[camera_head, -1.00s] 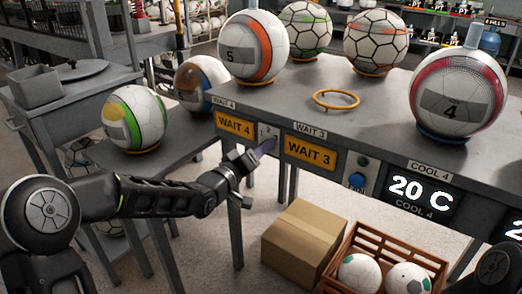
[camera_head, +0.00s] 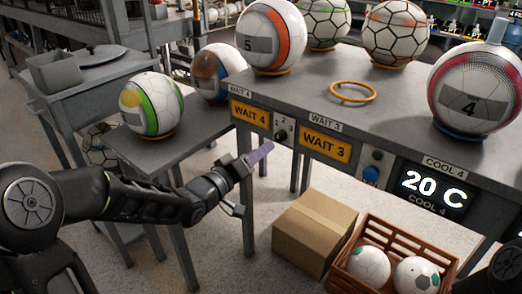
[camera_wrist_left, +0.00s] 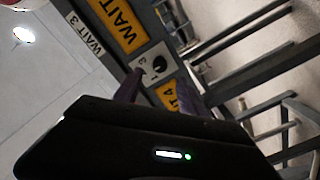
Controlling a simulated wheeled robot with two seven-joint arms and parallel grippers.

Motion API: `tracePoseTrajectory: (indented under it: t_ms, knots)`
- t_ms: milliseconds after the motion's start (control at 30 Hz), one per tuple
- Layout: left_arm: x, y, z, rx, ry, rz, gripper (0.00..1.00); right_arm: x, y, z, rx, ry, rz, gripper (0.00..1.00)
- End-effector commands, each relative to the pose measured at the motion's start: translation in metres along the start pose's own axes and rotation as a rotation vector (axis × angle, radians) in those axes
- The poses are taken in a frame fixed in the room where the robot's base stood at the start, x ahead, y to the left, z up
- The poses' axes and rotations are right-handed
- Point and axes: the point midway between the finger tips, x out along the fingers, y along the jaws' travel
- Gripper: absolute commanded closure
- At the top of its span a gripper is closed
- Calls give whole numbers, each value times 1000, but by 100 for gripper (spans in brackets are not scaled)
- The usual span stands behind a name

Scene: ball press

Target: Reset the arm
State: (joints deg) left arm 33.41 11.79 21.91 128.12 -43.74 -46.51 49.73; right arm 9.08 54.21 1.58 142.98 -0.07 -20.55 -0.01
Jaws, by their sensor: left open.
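My left arm comes in from the left in the head view. Its gripper (camera_head: 252,181) is open and empty, in front of and below the grey bench's panel edge. A small dial (camera_head: 281,135) marked with numbers sits between the yellow WAIT 4 (camera_head: 250,116) and WAIT 3 (camera_head: 324,144) signs. The gripper appears apart from it. In the left wrist view the dial (camera_wrist_left: 158,65) shows beyond the two dark fingers (camera_wrist_left: 160,92), with nothing between them. My right gripper is not in view.
On the bench stand ball 5 (camera_head: 272,37), ball 4 (camera_head: 474,94) and an empty orange ring (camera_head: 352,92). A cardboard box (camera_head: 314,230) and a brown crate (camera_head: 430,246) with balls sit on the floor. A lower side table (camera_head: 190,140) holds two balls.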

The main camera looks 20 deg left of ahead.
Motion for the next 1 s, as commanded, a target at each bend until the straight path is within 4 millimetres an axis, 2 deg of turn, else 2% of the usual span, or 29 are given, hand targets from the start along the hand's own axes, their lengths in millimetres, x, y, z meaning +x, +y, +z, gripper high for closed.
tracePoseTrajectory:
  t_ms: [267, 367, 433, 467, 567, 700, 800, 900, 1000]
  knots:
    - [0, -7, 3, 80, -11, -26, 52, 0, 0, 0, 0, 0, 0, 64]
    - [-7, -37, 15, 149, -41, -131, 52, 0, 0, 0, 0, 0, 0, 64]
    - [-15, -68, 40, 159, -93, -218, 52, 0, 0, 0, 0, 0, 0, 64]
    - [-19, -81, 55, 157, -125, -253, 52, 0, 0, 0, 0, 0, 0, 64]
    - [-36, -119, 119, 139, -264, -359, 52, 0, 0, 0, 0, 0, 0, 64]
    - [-74, -152, 224, 95, -504, -472, 52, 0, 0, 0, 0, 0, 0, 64]
    - [-112, -162, 296, 60, -681, -527, 52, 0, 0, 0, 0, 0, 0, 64]
    - [-150, -163, 355, 28, -837, -567, 52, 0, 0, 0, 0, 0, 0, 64]
    - [-186, -160, 399, -2, -962, -599, 52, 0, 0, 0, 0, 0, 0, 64]
